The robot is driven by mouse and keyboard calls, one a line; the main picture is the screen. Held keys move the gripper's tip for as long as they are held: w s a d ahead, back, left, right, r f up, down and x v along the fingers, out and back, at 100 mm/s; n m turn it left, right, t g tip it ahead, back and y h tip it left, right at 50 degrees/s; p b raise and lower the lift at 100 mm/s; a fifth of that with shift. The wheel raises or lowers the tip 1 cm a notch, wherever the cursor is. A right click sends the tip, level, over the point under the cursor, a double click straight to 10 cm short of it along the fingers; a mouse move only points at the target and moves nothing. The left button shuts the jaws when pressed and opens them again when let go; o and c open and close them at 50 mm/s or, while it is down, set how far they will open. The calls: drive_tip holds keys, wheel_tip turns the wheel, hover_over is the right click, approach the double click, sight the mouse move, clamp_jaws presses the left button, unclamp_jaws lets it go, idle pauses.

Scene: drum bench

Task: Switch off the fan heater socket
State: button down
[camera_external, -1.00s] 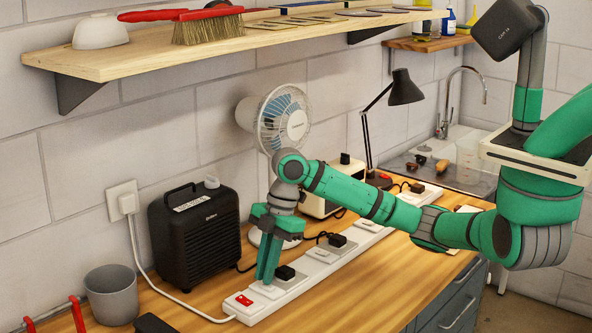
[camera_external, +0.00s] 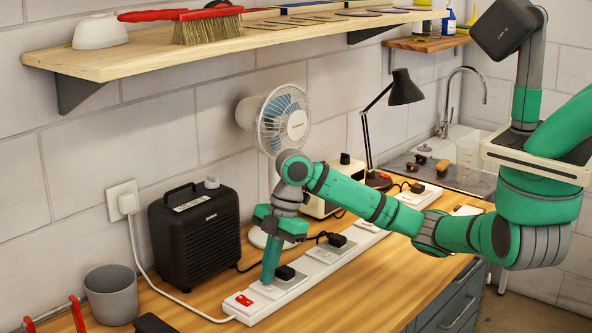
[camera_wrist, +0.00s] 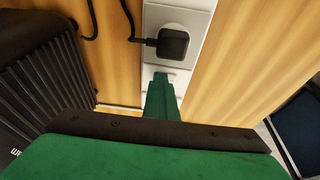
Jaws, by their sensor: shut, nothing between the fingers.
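The fan heater (camera_external: 195,236) is a black ribbed box with a handle, standing on the bench against the wall; part of its side shows in the wrist view (camera_wrist: 40,75). A long white power strip (camera_external: 318,268) runs along the bench, with several sockets and black plugs. My gripper (camera_external: 268,284) is shut and empty, pointing down at the strip just left of the nearest black plug (camera_external: 286,272). In the wrist view my fingertips (camera_wrist: 160,80) cover part of a white socket section beside a black plug (camera_wrist: 173,43). I cannot tell whether they touch it. The switch there is largely hidden.
A red switch (camera_external: 244,300) shows at the strip's near end. A grey cup (camera_external: 111,294) stands at the left. A white fan (camera_external: 283,120), a desk lamp (camera_external: 404,88) and a cream appliance (camera_external: 318,203) stand behind the strip. Bare bench lies in front of it.

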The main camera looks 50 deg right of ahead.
drive_tip(key=shift+s+f, duration=0.5)
drive_tip(key=shift+f, duration=0.05)
drive_tip(key=shift+w+r, duration=0.1)
drive_tip(key=shift+r, duration=0.4)
drive_tip(key=w+a+v, duration=0.1)
drive_tip(key=v, duration=1.3)
drive_tip(key=shift+w+r, duration=0.15)
drive_tip(key=shift+w, duration=0.1)
drive_tip(key=shift+a, duration=0.1)
drive_tip(key=shift+s+a+r, duration=0.2)
drive_tip(key=shift+s, duration=0.2)
drive_tip(key=x, duration=1.2)
drive_tip(key=shift+s+d+f, duration=0.1)
drive_tip(key=shift+d+f, duration=0.25)
drive_tip(key=shift+f, duration=0.75)
